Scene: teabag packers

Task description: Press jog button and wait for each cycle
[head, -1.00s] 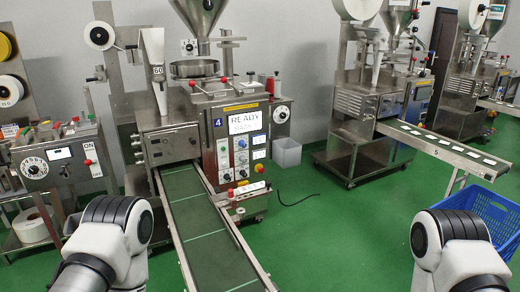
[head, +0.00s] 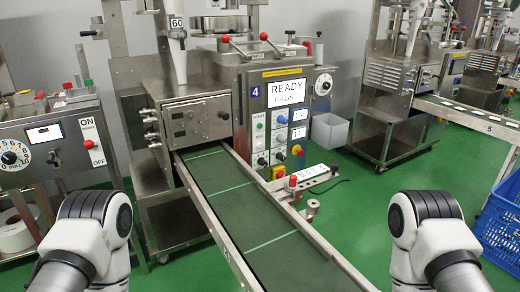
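The teabag machine (head: 215,75) marked 4 stands ahead of me. Its display (head: 296,91) reads READY, with a smaller line that looks like BAGS. Below the display is a control panel (head: 271,146) with several small buttons and knobs, including a blue knob (head: 281,121). The green conveyor belt (head: 213,173) runs from the machine toward me and carries no bags that I can see. Only upper parts of my two arms show at the lower left and lower right. Neither gripper is in view.
A separate control box (head: 50,150) with an ON/OFF switch stands at the left. Another machine (head: 395,85) with a bag-carrying conveyor (head: 468,115) is at the right. A blue crate (head: 503,215) sits at the right edge. Green floor is open between the conveyor and crate.

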